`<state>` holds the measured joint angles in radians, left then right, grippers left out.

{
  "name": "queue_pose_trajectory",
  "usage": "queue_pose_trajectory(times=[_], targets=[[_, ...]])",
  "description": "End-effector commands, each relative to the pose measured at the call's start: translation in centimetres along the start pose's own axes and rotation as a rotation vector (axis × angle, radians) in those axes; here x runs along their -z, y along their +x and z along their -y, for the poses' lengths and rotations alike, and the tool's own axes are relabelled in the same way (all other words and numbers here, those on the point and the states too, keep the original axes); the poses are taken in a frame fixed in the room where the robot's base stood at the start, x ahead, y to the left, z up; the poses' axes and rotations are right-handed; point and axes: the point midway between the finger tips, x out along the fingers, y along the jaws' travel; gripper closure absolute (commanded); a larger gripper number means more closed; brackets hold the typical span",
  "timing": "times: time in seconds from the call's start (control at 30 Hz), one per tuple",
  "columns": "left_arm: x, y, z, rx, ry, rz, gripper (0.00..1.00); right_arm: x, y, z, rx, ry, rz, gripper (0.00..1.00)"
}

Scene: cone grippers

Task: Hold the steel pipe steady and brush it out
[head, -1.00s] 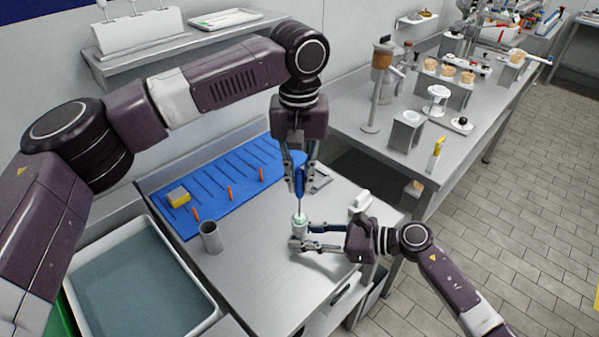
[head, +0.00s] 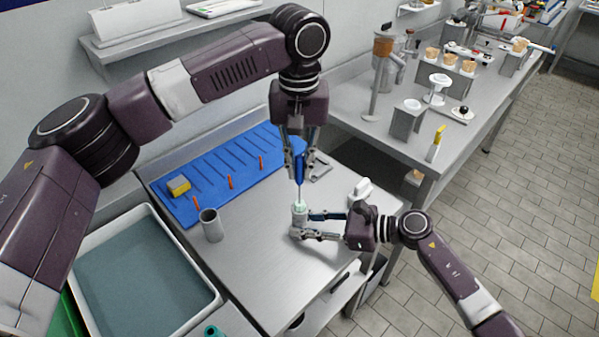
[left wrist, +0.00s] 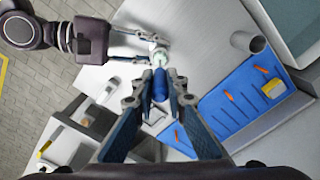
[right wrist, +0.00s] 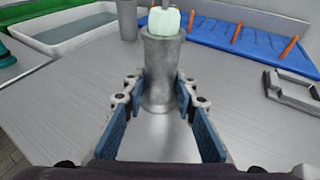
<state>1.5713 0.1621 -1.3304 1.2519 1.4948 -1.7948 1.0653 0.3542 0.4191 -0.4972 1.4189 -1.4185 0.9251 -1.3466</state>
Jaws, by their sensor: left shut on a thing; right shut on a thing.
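The steel pipe (head: 300,217) stands upright on the steel table. My right gripper (head: 298,226) is shut on it from the right, its fingers on either side of the pipe (right wrist: 160,70) in the right wrist view. My left gripper (head: 299,162) is above the pipe, pointing down, shut on the brush's blue handle (head: 299,172); the handle also shows in the left wrist view (left wrist: 160,86). The pale green brush head (right wrist: 164,21) is at the pipe's top mouth. I cannot tell how much of it is inside.
Another grey cylinder (head: 211,226) stands on the table at left, beside a water-filled tray (head: 213,300).

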Motion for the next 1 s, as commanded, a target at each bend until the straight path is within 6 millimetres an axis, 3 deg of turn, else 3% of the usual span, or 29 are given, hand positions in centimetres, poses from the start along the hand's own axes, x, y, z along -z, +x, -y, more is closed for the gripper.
queue_pose_trajectory(times=[0.27,0.8,1.0], targets=[[0.0,-1.1,0.0,0.0,0.0,0.001,1.0,0.0,0.0,0.0,0.0,0.0,0.0,0.97],[0.0,3.3,0.0,-0.001,0.0,0.001,1.0,0.0,0.0,0.0,0.0,0.0,0.0,0.97],[0.0,3.8,0.0,-0.002,0.0,0.0,1.0,0.0,0.0,0.0,0.0,0.0,0.0,0.97]])
